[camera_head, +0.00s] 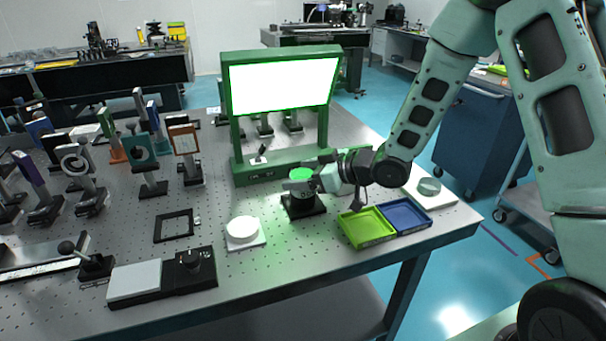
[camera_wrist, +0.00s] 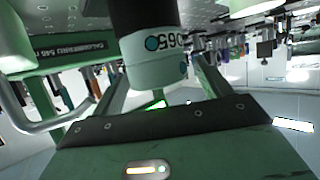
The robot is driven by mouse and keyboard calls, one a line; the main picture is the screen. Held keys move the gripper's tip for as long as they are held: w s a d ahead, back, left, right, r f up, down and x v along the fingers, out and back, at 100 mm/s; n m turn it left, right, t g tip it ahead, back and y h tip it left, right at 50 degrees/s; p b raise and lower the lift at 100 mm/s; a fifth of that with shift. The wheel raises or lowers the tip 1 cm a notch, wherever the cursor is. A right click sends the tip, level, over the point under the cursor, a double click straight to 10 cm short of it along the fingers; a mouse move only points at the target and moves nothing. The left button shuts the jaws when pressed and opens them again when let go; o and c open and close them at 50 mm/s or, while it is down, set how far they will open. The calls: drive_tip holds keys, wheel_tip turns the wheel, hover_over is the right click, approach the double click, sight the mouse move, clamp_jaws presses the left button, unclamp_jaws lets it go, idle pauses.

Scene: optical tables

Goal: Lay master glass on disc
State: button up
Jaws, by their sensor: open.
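My gripper (camera_head: 318,182) is open beside the round piece on the black square stand (camera_head: 304,207). That piece has a bright green top (camera_head: 301,174); I cannot tell whether it is the master glass, the disc, or both stacked. In the wrist view, my gripper (camera_wrist: 165,80) has one finger on each side of a pale cylinder (camera_wrist: 155,70) with dark printed marks and a black part. Contact is unclear. A clear, pale round glass piece (camera_head: 429,186) lies on a white pad at the right. A thick white disc (camera_head: 242,228) lies on another white pad nearer the front.
A green-framed light panel (camera_head: 283,86) stands behind the stand. A lime tray (camera_head: 366,227) and a blue tray (camera_head: 404,215) sit near the front right edge. Mounted optics (camera_head: 146,163) crowd the left. A black frame (camera_head: 174,226) lies flat there.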

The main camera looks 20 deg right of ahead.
drive_tip(key=v, duration=1.2)
drive_tip(key=s+a+g+h, duration=0.2)
drive_tip(key=s+a+h, duration=0.1)
drive_tip(key=a+h, duration=0.35)
drive_tip(key=s+a+g+h, duration=0.1)
drive_tip(key=s+a+g, duration=0.2)
drive_tip(key=s, duration=0.8)
drive_tip(key=s+a+r+m+g+h, duration=0.1)
drive_tip(key=s+a+g, duration=0.3)
drive_tip(key=s, duration=0.7)
drive_tip(key=shift+s+a+g, duration=0.3)
drive_tip(key=shift+s+a, duration=0.05)
drive_tip(key=shift+r+h, duration=0.15)
drive_tip(key=shift+h, duration=0.1)
drive_tip(key=shift+r+p, duration=0.9)
drive_tip(key=shift+p, duration=0.05)
